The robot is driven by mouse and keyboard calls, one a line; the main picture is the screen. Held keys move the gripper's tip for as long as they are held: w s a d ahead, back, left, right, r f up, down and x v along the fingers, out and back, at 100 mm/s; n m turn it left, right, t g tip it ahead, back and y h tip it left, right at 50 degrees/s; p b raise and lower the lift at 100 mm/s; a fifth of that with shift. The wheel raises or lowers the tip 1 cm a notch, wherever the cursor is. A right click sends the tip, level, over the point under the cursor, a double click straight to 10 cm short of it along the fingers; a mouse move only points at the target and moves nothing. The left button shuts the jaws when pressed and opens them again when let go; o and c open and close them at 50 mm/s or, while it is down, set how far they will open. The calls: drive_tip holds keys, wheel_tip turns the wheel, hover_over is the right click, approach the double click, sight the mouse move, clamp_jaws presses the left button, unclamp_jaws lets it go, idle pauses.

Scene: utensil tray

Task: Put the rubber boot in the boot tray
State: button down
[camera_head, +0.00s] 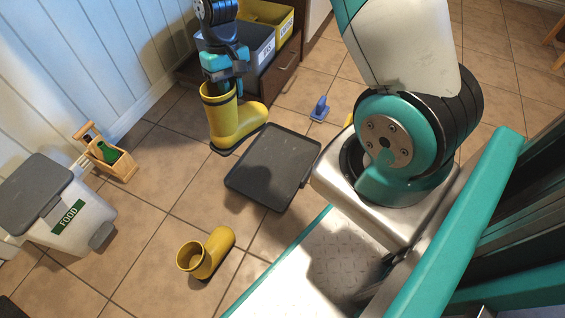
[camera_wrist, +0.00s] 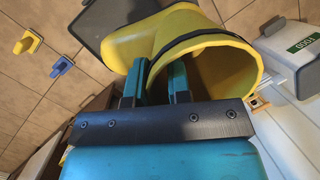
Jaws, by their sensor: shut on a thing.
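A yellow rubber boot (camera_head: 234,122) with a dark sole hangs upright from my gripper (camera_head: 219,88) in the head view. The jaws are shut on its shaft near the top rim. In the wrist view the boot (camera_wrist: 210,62) fills the upper middle, and my gripper (camera_wrist: 158,82) pinches the shaft wall at its open end. The dark grey boot tray (camera_head: 272,166) lies empty on the floor, right of and below the held boot in the head view. A second yellow boot (camera_head: 212,254) lies on its side on the tiles in front of the tray.
A FOOD bin (camera_head: 75,225) and a wooden bottle carrier (camera_head: 112,165) stand at the left wall. A small blue object (camera_head: 320,108) sits on the floor beyond the tray. A cabinet (camera_head: 283,75) with grey and yellow boxes stands behind the gripper. Tiles left of the tray are clear.

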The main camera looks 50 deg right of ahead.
sight(252, 107)
drive_tip(key=d+f+m+t+b, duration=0.1)
drive_tip(key=d+f+m+b, duration=0.1)
drive_tip(key=f+m, duration=0.2)
drive_tip(key=w+d+f+m+t+b, duration=0.1)
drive_tip(key=d+f+m+b, duration=0.1)
drive_tip(key=f+m, duration=0.2)
drive_tip(key=d+f+m+b, duration=0.2)
drive_tip(key=f+m, duration=0.3)
drive_tip(key=m, duration=0.2)
drive_tip(key=shift+w+f+t+y, duration=0.1)
drive_tip(key=shift+w+t+y, duration=0.15)
drive_tip(key=shift+t+y, duration=0.15)
drive_tip(key=d+b+x, duration=0.2)
drive_tip(key=b+x, duration=0.3)
drive_tip(key=x, duration=0.4)
drive_tip(key=d+f+b+x, duration=0.1)
drive_tip(key=d+b+x, duration=0.1)
drive_tip(key=b+x, duration=0.4)
wheel_tip(252, 107, down, 4)
drive_tip(key=shift+a+f+m, duration=0.2)
drive_tip(key=shift+a+m, duration=0.1)
drive_tip(key=shift+s, duration=0.15)
